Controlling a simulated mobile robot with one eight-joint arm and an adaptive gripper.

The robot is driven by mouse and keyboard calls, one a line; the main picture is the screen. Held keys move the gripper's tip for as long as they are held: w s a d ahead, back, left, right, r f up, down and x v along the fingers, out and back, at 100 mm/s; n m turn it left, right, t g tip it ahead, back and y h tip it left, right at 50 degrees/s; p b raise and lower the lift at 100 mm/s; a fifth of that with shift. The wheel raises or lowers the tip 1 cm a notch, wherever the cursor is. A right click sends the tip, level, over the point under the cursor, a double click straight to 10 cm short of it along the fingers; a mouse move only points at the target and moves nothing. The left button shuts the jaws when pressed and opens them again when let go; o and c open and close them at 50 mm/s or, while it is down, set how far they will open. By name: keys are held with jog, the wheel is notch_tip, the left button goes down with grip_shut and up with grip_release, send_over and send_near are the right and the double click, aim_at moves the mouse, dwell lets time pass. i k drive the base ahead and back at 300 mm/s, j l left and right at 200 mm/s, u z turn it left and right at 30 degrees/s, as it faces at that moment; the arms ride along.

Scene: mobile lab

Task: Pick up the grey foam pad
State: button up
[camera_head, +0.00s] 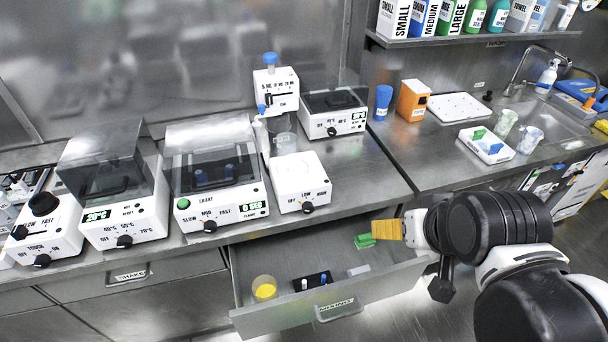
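A small light grey flat piece (358,270), which looks like the grey foam pad, lies in the right part of the open drawer (290,319). My gripper (380,230) comes in from the right, with its yellow fingers pointing left above the drawer's back right part. It is above and apart from the grey piece in the picture. The fingers are seen from the side, so their opening is not clear. Nothing is plainly seen held between them.
In the drawer are a green item (364,242) near my fingertips, a black block (313,282) with small pale pieces, and a round yellow-filled container (264,288). The counter (355,170) above holds several devices, including a white knobbed box (300,180).

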aim_at(360, 270)
jog(key=j+z, duration=0.1)
jog(key=j, duration=0.6)
jog(key=k+j, duration=0.1)
jog(key=j, duration=0.6)
jog(key=j+z, duration=0.15)
jog(key=j, duration=0.5)
